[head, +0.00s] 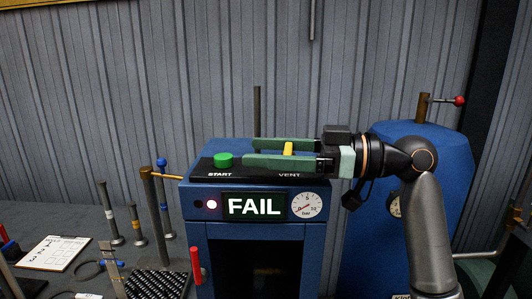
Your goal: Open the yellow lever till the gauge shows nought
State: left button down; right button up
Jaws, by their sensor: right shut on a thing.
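The yellow lever (289,149) stands on top of the blue cabinet, by the VENT label. My right gripper (268,152) reaches in from the right, its green fingers shut on the yellow lever. The fingers hide part of the lever. The gauge (305,206) is a white round dial on the cabinet front, marked in bar; its red needle is too small to read exactly. My left gripper is not in view.
A green START button (223,160) sits left of the lever. A lit FAIL display (254,207) is on the blue cabinet (220,240). A blue tank (448,150) stands behind my right arm. A clipboard (57,252) and several upright rods occupy the table at left.

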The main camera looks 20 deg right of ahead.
jog(key=shift+s+r+n+g+y, duration=0.15)
jog(key=shift+n+g+y, duration=0.25)
jog(key=shift+n+g, duration=0.45)
jog(key=shift+g, duration=0.35)
jog(key=o, duration=1.3)
jog(key=shift+d, duration=0.1)
jog(key=shift+s+d+f+b, duration=0.1)
jog(key=shift+d+f+b, duration=0.1)
jog(key=shift+d+b, duration=0.15)
jog(key=b+v, duration=0.3)
jog(key=v, duration=0.8)
jog(key=shift+s+d, duration=0.2)
jog(key=shift+d, duration=0.15)
jog(key=shift+r, duration=0.1)
